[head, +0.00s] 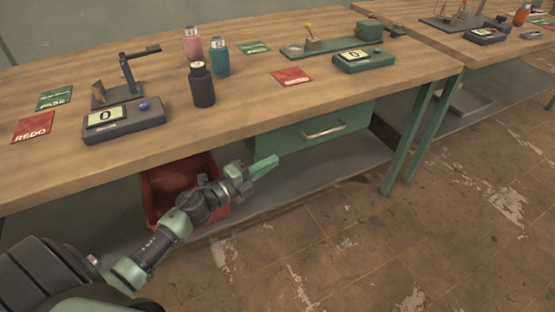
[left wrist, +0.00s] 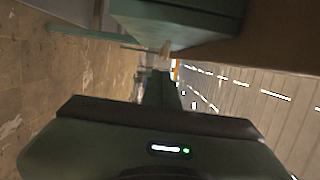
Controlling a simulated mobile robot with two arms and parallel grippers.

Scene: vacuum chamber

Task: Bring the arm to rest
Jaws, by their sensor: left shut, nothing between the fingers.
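My left arm comes in from the lower left in the head view. Its gripper (head: 262,167) is shut and empty, in front of the bench and below the level of its top. The green fingers point to the right, towards the drawer. In the left wrist view the gripper's body fills the lower part, and its fingers (left wrist: 160,88) show shut at the middle. The view there is turned on its side. My right gripper is in neither view.
The wooden bench (head: 250,105) bears bottles, cards and instruments. Under it are a green drawer (head: 300,135) with a metal handle and a red bin (head: 158,200) behind my left arm. A second bench (head: 470,48) stands at right. The floor (head: 350,250) in front is clear.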

